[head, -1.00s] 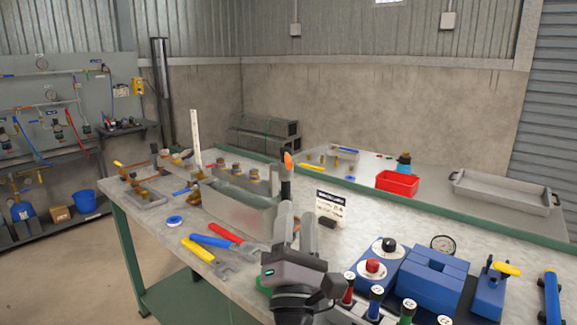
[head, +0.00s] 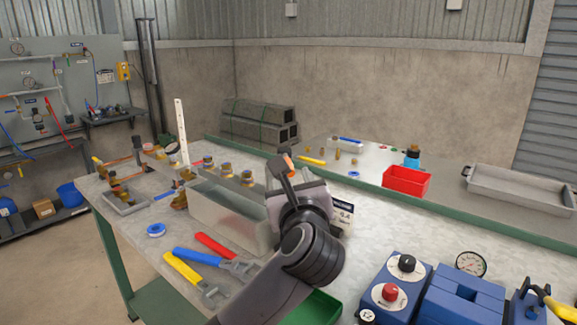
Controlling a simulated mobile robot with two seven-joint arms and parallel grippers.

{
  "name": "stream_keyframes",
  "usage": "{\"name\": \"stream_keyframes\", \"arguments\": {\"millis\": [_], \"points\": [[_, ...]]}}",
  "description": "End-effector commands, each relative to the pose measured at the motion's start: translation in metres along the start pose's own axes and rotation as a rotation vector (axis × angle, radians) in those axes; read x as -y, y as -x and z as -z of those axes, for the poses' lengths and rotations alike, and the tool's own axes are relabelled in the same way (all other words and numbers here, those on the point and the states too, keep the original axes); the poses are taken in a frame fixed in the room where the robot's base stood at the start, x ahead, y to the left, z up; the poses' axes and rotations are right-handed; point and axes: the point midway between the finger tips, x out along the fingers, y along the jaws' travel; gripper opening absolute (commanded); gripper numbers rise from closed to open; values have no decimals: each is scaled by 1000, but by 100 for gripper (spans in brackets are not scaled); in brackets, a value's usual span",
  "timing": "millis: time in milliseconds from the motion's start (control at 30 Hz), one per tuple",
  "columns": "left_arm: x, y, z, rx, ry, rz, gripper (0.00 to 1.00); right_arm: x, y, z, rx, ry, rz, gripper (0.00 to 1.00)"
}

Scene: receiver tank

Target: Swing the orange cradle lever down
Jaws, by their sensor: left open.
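My left gripper (head: 281,168) is open in the middle of the head view, its fingers pointing up and away above the bench, right of the grey trough. A small orange patch shows at its fingertips; I cannot tell whether it is a fingertip or something behind. A thin orange bar (head: 119,161) with a dark upright end lies at the bench's far left, well apart from the gripper. It may be the orange cradle lever, but it is too small to be sure. My arm hides part of the bench. My right gripper is out of view.
The grey trough (head: 225,215) with brass fittings behind it stands left of my gripper. Blue-handled (head: 200,257) and red-handled (head: 215,244) tools lie in front. A red bin (head: 406,181) and a grey tray (head: 520,190) stand at the back right. Blue blocks (head: 440,300) stand front right.

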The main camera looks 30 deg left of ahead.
Motion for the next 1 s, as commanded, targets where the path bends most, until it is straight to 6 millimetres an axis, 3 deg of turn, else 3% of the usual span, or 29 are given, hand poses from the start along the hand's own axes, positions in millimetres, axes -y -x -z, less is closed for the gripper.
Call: {"name": "stream_keyframes", "arguments": {"millis": [300, 700, 733, 867, 1000], "points": [[-1, -46, -2, 4, -3, -4, 44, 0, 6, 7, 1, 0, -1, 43], [-1, -57, -1, 2, -1, -2, 44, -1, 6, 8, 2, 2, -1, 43], [-1, -57, -1, 2, -1, -2, 41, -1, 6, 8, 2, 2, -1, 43], [-1, -56, -1, 2, -1, -2, 0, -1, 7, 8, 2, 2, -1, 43], [-1, -56, -1, 2, -1, -2, 0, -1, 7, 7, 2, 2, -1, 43]]}}
